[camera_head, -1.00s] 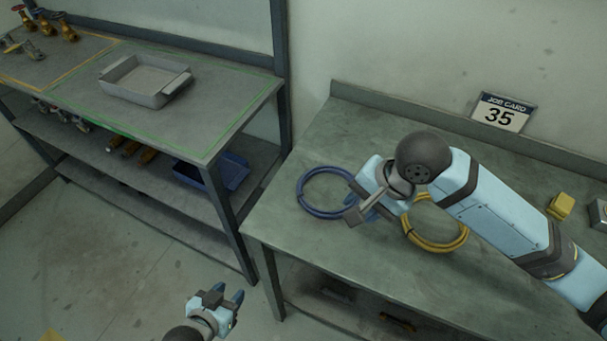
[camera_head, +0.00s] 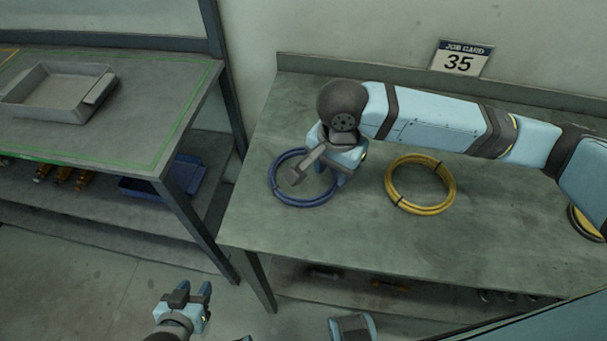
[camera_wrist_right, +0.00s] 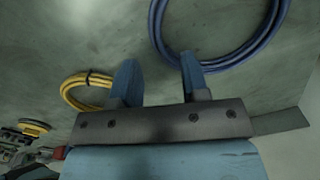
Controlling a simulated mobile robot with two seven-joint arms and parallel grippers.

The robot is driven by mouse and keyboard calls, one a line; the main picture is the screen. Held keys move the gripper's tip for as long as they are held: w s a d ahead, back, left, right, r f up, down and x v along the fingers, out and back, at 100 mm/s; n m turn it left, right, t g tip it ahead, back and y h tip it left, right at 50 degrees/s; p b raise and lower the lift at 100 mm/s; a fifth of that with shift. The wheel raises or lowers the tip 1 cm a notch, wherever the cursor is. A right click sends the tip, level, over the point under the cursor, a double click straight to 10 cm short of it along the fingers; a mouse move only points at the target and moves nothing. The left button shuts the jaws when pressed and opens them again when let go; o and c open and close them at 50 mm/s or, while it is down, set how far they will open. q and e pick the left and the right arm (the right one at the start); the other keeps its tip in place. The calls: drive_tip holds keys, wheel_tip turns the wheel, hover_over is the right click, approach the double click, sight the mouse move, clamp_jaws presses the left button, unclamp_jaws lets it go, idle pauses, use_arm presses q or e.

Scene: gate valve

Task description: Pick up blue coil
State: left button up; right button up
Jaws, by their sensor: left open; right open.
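The blue coil (camera_head: 287,200) lies flat on the green workbench, near its left end. In the right wrist view the blue coil (camera_wrist_right: 245,54) curves along the top. My right gripper (camera_head: 342,178) is over the coil's right side, and the arm hides part of the ring. In the wrist view my right gripper (camera_wrist_right: 158,72) is open with nothing between its fingers. One fingertip overlaps the coil's edge; whether they touch I cannot tell. My left gripper (camera_head: 195,292) is open and empty, low in front of the benches.
A yellow coil (camera_head: 392,190) lies on the workbench (camera_head: 340,235) right of the blue one. A job card 35 (camera_head: 461,60) stands at the back. A grey tray (camera_head: 55,112) sits on the left bench, with a blue bin (camera_head: 145,190) below.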

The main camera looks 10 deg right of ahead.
sight(331, 187)
drive_tip(key=shift+s+f+b, duration=0.15)
drive_tip(key=shift+f+b, duration=0.3)
drive_tip(key=shift+f, duration=2.55)
clamp_jaws()
